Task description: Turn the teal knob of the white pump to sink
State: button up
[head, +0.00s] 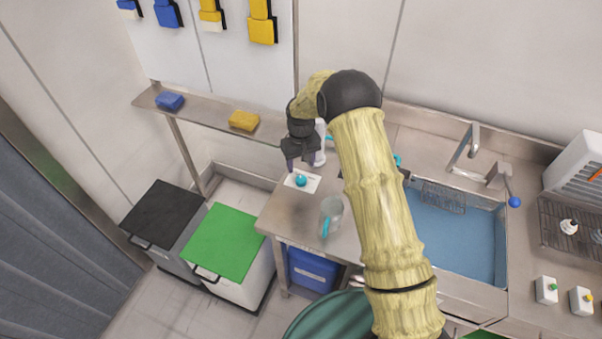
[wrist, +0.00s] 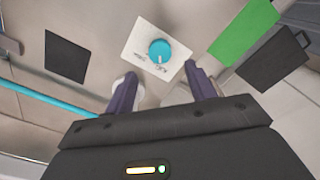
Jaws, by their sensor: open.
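The teal knob (head: 300,181) sits on a small white plate (head: 314,184) on the steel counter. In the wrist view the round knob (wrist: 160,49) is seen from above, with a pale pointer mark and small dark lettering on the plate (wrist: 141,38) too small to read surely. My gripper (head: 301,166) points down just above and behind the knob. It is open and empty; its two purple fingers show in the wrist view (wrist: 160,80), apart from the knob, which lies beyond the fingertips. A white upright body (head: 320,155), perhaps the pump, stands partly hidden behind my gripper.
A clear jug with a teal handle (head: 331,214) stands on the counter, right of and nearer than the knob. The blue-bottomed sink (head: 455,237) is to the right, partly behind my arm. A shelf (head: 205,118) with sponges is at the back left. Green-lidded (head: 226,242) and black-lidded bins stand left.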

aim_at(301, 178)
notch_tip(301, 178, down, 7)
jog(key=shift+r+p, duration=0.1)
jog(key=shift+p, duration=0.8)
jog(key=c, duration=1)
